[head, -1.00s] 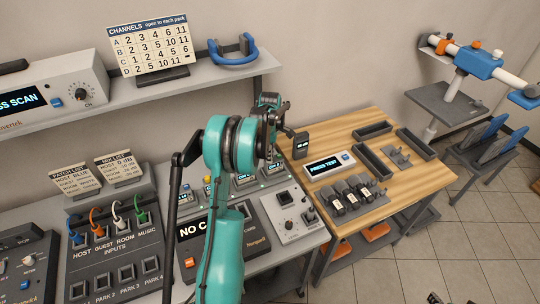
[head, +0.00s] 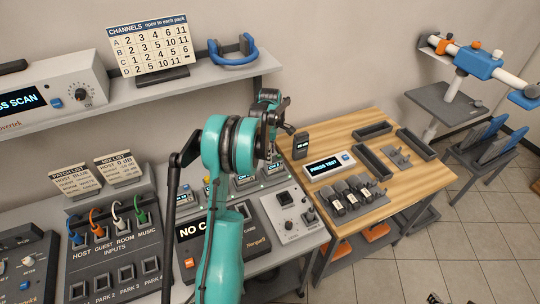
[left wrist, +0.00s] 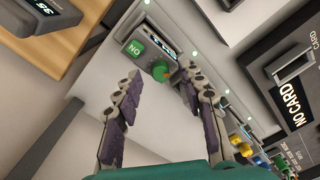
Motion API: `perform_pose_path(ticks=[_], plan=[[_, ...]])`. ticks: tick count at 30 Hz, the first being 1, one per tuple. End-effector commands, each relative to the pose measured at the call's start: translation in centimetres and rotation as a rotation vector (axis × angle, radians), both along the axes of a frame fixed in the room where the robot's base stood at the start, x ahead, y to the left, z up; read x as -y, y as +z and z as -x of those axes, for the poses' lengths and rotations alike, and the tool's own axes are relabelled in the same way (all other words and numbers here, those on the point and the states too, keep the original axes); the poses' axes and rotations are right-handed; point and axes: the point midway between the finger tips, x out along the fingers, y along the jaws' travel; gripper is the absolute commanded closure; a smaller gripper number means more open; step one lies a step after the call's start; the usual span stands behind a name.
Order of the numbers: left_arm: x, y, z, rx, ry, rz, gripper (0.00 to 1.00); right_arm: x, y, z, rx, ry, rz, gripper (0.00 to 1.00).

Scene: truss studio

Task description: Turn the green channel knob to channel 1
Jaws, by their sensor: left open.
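The knob's pointer and the display's reading are too small to read. In the head view my left gripper (head: 274,104) is above the back of the row of units, and I cannot make out the green knob there. My right gripper is not in view.
A channel chart (head: 150,43) stands on the shelf above. The wooden table (head: 362,132) to the right holds a handheld device (head: 301,145), a PRESS TEST box (head: 329,165) and dark trays. A NO CARD console (left wrist: 296,110) is near the gripper.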

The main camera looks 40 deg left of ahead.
Motion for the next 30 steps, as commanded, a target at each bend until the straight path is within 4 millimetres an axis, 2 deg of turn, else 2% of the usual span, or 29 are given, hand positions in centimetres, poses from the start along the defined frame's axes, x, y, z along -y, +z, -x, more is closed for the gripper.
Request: perform_pose_path(ticks=[9, 15, 20, 30], plan=[[0.0, 6.9, 0.0, 0.0, 0.0, 0.0, 0.6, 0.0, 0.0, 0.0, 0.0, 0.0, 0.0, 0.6], [0.0, 9.7, 0.0, 0.0, 0.0, 0.0, 0.6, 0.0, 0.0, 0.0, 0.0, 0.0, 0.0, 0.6], [0.0, 10.5, 0.0, 0.0, 0.0, 0.0, 0.6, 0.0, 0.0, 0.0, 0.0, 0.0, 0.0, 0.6], [0.0, 10.5, 0.0, 0.0, 0.0, 0.0, 0.6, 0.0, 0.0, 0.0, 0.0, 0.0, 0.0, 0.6]])
